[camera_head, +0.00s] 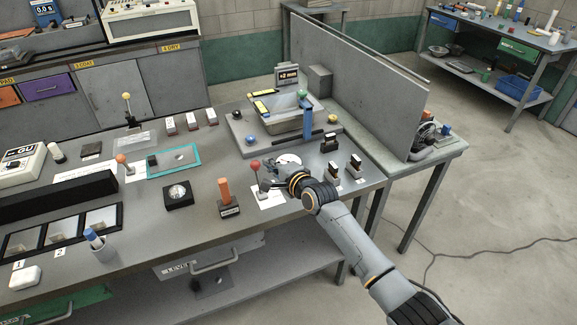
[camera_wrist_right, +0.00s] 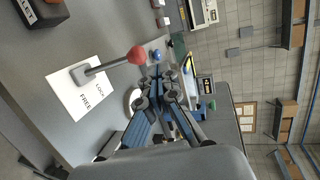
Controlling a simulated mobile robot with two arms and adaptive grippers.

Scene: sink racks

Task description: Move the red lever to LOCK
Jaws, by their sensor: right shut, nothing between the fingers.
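The red lever (camera_head: 255,165) has a round red knob on a grey shaft and stands near the front edge of the bench. Its base sits on a white label sheet (camera_head: 268,200). In the right wrist view the knob (camera_wrist_right: 137,54) is just past the fingers, and the sheet (camera_wrist_right: 98,110) reads LOCK and FREE. The shaft looks nearly upright in the head view; I cannot tell which word it points to. My right gripper (camera_head: 271,172) is shut and empty, just right of the lever; it also shows in the right wrist view (camera_wrist_right: 160,72). My left gripper is out of view.
Dark switches (camera_head: 333,170) stand to the right. A tray fixture (camera_head: 285,125) and blue post (camera_head: 307,118) are behind. A grey upright panel (camera_head: 360,85) bounds the bench on the right.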

